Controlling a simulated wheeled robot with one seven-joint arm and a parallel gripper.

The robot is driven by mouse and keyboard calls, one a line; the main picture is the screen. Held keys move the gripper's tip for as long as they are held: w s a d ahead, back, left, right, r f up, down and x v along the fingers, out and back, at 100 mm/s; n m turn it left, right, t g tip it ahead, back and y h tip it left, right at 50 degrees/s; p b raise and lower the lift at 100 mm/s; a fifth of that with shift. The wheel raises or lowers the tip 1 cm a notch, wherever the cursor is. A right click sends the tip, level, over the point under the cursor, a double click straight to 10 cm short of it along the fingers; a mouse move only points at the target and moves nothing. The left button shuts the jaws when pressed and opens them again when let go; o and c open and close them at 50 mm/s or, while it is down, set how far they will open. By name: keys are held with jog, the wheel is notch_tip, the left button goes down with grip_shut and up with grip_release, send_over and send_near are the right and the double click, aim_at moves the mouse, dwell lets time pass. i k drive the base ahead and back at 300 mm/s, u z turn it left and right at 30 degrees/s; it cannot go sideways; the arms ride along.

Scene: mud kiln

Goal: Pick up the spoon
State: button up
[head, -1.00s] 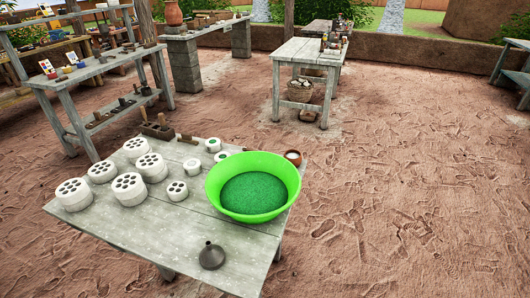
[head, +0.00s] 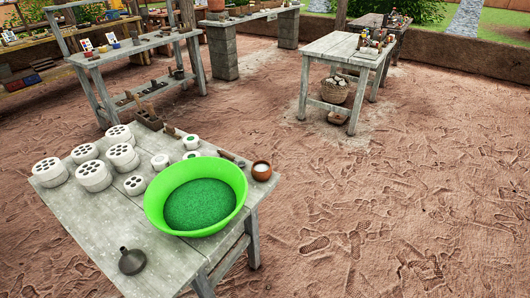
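No spoon can be made out for certain. A small dark, thin object (head: 228,156) lies on the near wooden table (head: 95,230), behind the green bowl; it is too small and partly hidden to tell whether it is a spoon. The large bright green bowl (head: 238,205) holds green granules. A small brown pot (head: 262,171) with white contents stands at the table's right corner. My gripper is not in view.
Several white perforated cylinders (head: 95,176) stand on the near table's left part. A grey funnel (head: 131,262) sits at its front. Another table (head: 335,48) stands farther back, and a shelved workbench (head: 125,52) at back left. Open dirt floor (head: 400,190) lies to the right.

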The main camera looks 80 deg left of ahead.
aim_at(241, 164)
jog(key=i, duration=1.25)
jog(key=u, duration=3.75)
jog(key=i, duration=1.05)
